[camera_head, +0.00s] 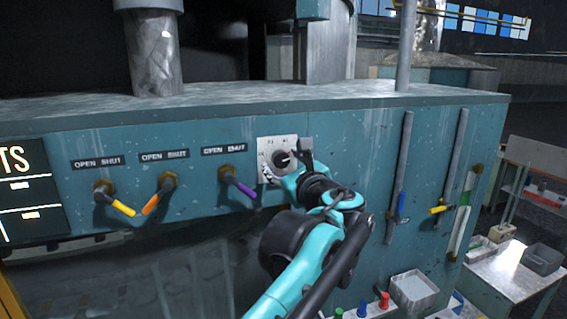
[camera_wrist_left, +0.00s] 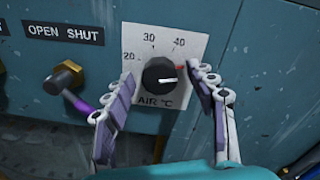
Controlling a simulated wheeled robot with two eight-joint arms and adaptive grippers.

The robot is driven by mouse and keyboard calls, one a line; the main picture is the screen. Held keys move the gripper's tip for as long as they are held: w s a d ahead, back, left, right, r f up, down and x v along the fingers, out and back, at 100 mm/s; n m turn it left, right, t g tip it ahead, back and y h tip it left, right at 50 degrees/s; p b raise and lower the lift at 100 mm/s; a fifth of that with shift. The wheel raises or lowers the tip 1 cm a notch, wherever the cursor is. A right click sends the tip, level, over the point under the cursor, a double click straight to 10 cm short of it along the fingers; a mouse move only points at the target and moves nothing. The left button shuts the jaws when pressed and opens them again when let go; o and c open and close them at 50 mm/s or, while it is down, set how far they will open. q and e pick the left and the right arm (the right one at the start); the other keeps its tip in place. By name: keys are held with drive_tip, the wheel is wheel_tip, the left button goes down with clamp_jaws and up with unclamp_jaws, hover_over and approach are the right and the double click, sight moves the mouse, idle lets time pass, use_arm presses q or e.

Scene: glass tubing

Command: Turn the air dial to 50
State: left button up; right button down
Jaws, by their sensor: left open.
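The air dial is a round black knob (camera_head: 281,159) on a white plate (camera_head: 264,146) on the teal panel. In the left wrist view the knob (camera_wrist_left: 158,76) has a white pointer aimed right, below a red mark. The plate (camera_wrist_left: 140,48) reads 20, 30, 40 and AIR °C; any figure past 40 is hidden behind the right finger. My left gripper (camera_head: 285,161) is at the dial. In the left wrist view its fingers (camera_wrist_left: 161,74) are open, one on each side of the knob, with gaps visible. My right gripper is not in view.
A purple-handled valve (camera_head: 240,184) marked OPEN SHUT sits just left of the dial. Orange (camera_head: 157,196) and yellow (camera_head: 120,207) valve handles are farther left. Vertical slotted bars (camera_head: 402,165) are to the right. A grey tray (camera_head: 413,291) is below right.

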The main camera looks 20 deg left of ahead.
use_arm(q)
drive_tip(key=v, duration=1.1)
drive_tip(key=shift+s+d, duration=0.25)
drive_tip(key=shift+s, duration=0.05)
drive_tip(key=s+a+f+n+g+h+b, duration=0.1)
drive_tip(key=s+a+f+n+g+b, duration=0.15)
drive_tip(key=f+b, duration=0.7)
drive_tip(key=s+a+f+n+g+h+b, duration=0.15)
drive_tip(key=a+f+n, duration=0.25)
drive_tip(key=f, duration=1.2)
drive_tip(key=s+a+f+n+g+h+b, duration=0.15)
drive_tip(key=a+f+n+b, duration=0.35)
drive_tip(key=f, duration=0.8)
drive_tip(key=s+d+f+n+h+b, duration=0.1)
drive_tip(key=f+b, duration=0.5)
drive_tip(key=f, duration=0.6)
drive_tip(key=s+d+f+n+g+h+b, duration=0.1)
drive_tip(key=s+f+n+h+b, duration=0.2)
drive_tip(key=f, duration=1)
drive_tip(key=s+d+f+n+g+h+b, duration=0.1)
drive_tip(key=s+d+f+n+h+b, duration=0.1)
drive_tip(key=s+f+n+b, duration=0.4)
wheel_tip(320, 180, down, 6)
drive_tip(key=n+b, duration=0.3)
drive_tip(key=b, duration=0.1)
drive_tip(key=shift+s+f, duration=0.2)
drive_tip(key=shift+s, duration=0.1)
drive_tip(key=shift+d, duration=0.1)
